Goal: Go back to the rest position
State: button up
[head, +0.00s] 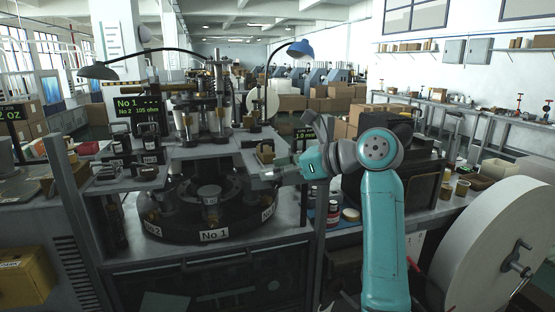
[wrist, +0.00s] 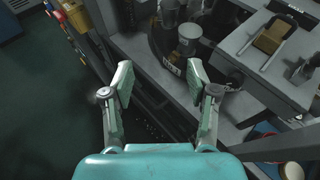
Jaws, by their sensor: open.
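My gripper (wrist: 160,88) is open and empty in the wrist view, its two pads well apart. It hangs over the front edge of the cup-forming machine. In the head view my teal arm rises at the right of the machine and bends left, and my gripper (head: 265,174) points left above the machine's right side. The dark round turntable (head: 183,229) with a "No 1" label (head: 214,235) lies to the left of and below the gripper. A metal cylinder (wrist: 189,36) on the turntable shows ahead of the pads in the wrist view.
A brass-coloured block (head: 265,155) sits on the grey shelf just above my gripper, and it also shows in the wrist view (wrist: 271,37). A big white paper roll (head: 495,245) stands at the right. A red-and-white jar (head: 333,211) stands near my arm. Dark floor lies open at the wrist view's left.

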jog(key=s+d+f+n+t+h, duration=0.1)
jog(key=d+f+t, duration=0.1)
jog(key=f, duration=1.1)
jog(key=s+d+f+n+t+h, duration=0.1)
jog(key=d+f+t+h, duration=0.1)
jog(key=f, duration=1.1)
jog(key=s+d+f+n+t+h, duration=0.1)
jog(key=s+d+f+n+h, duration=0.15)
jog(key=s+f, duration=0.6)
jog(key=s+d+f+n+t+h, duration=0.15)
jog(key=s+d+f, duration=0.25)
jog(key=s+f, duration=0.45)
jog(key=s+d+f+n+t+h, duration=0.1)
jog(key=s+d+f+n+h, duration=0.15)
jog(key=s, duration=0.75)
jog(key=s+d+f+n+h, duration=0.2)
jog(key=s+d+f+n, duration=0.2)
jog(key=s, duration=0.6)
jog(key=s+r+n, duration=0.3)
jog(key=s, duration=0.3)
jog(key=s+d+r+n, duration=0.1)
jog(key=s+r+n, duration=0.2)
jog(key=s, duration=0.3)
jog(key=s+r+n+h, duration=0.1)
jog(key=s+r+n, duration=0.2)
jog(key=s, duration=0.4)
jog(key=shift+d+r+n+t, duration=0.35)
jog(key=shift+n+t, duration=0.1)
jog(key=shift+n, duration=0.3)
